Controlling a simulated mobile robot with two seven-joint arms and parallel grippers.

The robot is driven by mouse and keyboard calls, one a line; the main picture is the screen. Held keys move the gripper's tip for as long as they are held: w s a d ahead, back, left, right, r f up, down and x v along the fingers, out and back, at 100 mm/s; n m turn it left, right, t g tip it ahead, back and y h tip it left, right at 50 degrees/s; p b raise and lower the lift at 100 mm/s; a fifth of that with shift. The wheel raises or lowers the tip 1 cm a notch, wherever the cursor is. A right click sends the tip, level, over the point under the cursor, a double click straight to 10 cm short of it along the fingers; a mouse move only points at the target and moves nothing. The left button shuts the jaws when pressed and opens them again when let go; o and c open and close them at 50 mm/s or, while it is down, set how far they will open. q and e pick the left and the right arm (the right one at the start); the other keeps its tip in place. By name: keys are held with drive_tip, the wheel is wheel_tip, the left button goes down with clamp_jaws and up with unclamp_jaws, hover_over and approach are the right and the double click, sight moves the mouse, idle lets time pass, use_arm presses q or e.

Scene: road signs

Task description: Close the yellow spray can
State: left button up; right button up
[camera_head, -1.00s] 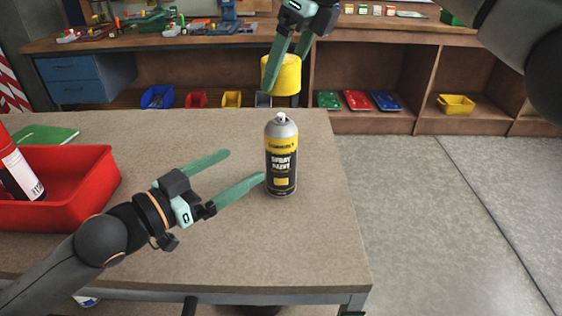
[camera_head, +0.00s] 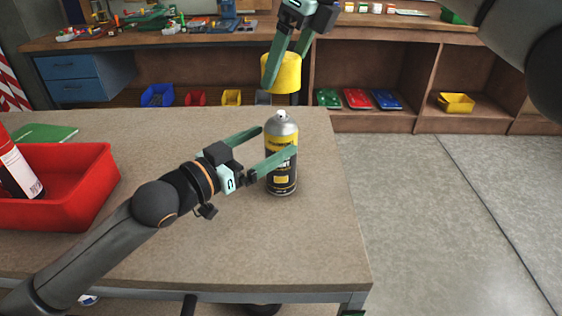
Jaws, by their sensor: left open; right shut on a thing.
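The yellow and black spray can (camera_head: 282,183) stands upright on the table, its nozzle bare on top. My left gripper (camera_head: 279,143) is open, with one finger in front of the can and the other passing behind its left side. Whether the fingers touch the can cannot be told. The yellow cap (camera_head: 288,72) is held up above and behind the can. My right gripper (camera_head: 283,75) comes in from the top and is shut on the cap. Part of the can's label is hidden by my left finger.
A red tray (camera_head: 95,185) with a red and white can (camera_head: 20,172) stands at the table's left, near a green book (camera_head: 45,133). The brown table (camera_head: 240,240) is clear around the spray can. A workbench with small bins stands behind.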

use_arm(q)
drive_tip(key=shift+x, duration=2)
clamp_jaws()
